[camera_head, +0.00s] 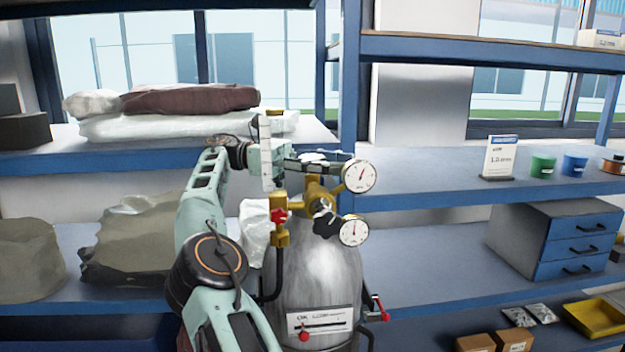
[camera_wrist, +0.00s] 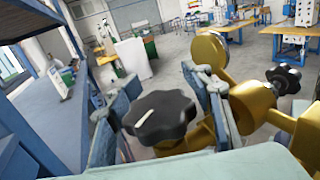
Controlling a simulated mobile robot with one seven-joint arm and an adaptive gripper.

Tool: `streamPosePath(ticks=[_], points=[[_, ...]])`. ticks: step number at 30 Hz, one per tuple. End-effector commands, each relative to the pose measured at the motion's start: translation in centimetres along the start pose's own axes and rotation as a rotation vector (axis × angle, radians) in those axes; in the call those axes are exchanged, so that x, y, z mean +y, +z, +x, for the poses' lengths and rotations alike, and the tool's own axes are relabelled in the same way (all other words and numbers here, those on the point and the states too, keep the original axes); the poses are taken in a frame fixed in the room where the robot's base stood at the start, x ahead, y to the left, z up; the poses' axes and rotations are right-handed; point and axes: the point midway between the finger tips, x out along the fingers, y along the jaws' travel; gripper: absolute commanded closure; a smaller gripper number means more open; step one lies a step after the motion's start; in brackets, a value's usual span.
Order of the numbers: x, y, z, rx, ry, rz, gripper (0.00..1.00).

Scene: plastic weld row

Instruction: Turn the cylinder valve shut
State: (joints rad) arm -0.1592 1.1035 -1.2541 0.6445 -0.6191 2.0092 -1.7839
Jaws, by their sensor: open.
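The grey gas cylinder (camera_head: 318,275) stands upright in front of the shelves, with a brass valve and regulator (camera_head: 316,192) on top. In the wrist view, the black lobed valve handwheel (camera_wrist: 158,116) with a white mark sits between the fingers of my gripper (camera_wrist: 160,100). The fingers are open, one on each side of it; I cannot tell whether either touches. In the head view my gripper (camera_head: 318,163) is at the top of the brass fittings, and the handwheel is hidden there. A second black knob (camera_wrist: 283,78) is on the regulator, right of the fingers.
Two round gauges (camera_head: 359,176) (camera_head: 353,231) stick out right of the brass body. A red knob (camera_head: 279,216) and dark hose are at its left. Blue shelves (camera_head: 430,190) stand behind, holding bags, a drawer unit (camera_head: 560,240) and a yellow tray (camera_head: 597,318).

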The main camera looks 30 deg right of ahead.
Motion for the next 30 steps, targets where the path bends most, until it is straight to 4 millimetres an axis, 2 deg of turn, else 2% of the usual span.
streamPosePath(ticks=[16, 30], points=[[0.3, 0.0, 0.1, 0.005, 0.065, -0.004, 0.55], [1.2, -0.1, -0.1, 0.004, 0.257, -0.004, 0.55]])
